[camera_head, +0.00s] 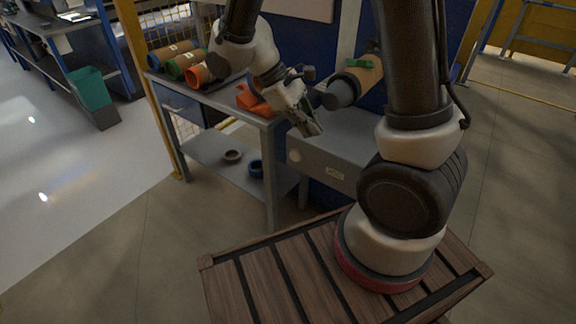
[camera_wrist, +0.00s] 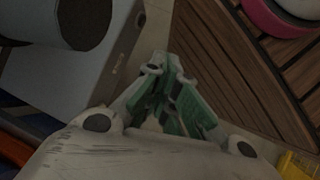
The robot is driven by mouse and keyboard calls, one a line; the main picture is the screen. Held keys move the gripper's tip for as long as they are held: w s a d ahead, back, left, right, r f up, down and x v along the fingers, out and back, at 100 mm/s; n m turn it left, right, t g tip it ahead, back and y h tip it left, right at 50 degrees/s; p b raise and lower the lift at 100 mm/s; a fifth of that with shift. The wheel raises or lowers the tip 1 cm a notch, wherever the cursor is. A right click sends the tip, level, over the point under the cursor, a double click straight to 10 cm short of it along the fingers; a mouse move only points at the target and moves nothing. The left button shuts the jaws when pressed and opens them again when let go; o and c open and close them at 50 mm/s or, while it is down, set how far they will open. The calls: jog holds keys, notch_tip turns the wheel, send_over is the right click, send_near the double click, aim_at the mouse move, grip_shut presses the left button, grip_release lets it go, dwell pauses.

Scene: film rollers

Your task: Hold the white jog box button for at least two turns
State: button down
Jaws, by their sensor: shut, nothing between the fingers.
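The white round button (camera_head: 295,155) sits on the front face of a grey box (camera_head: 345,135), left of a small label plate. My gripper (camera_head: 312,129) is just above and to the right of the button in the head view, pointing down, and appears apart from it. In the wrist view my gripper (camera_wrist: 170,62) shows green finger pads, shut with nothing held. The grey box (camera_wrist: 75,85) lies left of the fingers there. I cannot make out the button in the wrist view.
A dark-ended roller (camera_head: 340,92) lies above the grey box. The workbench (camera_head: 235,98) at left carries several coloured rolls and an orange part (camera_head: 252,101). Two rings lie on its lower shelf. My slatted wooden base is in front.

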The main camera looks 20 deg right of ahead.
jog(key=w+a+f+n+t+h, duration=0.3)
jog(key=f+n+t, duration=0.1)
jog(key=f, duration=0.5)
jog(key=w+a+f+n+t+h, duration=0.3)
jog(key=f+n, duration=0.4)
jog(key=f, duration=0.3)
jog(key=w+a+f+n+t+h, duration=0.3)
jog(key=w+f+n+t+h, duration=0.1)
jog(key=f, duration=0.6)
jog(key=shift+w+a+n+t, duration=0.25)
jog(key=shift+w+n+t, duration=0.15)
jog(key=shift+n+t, duration=0.45)
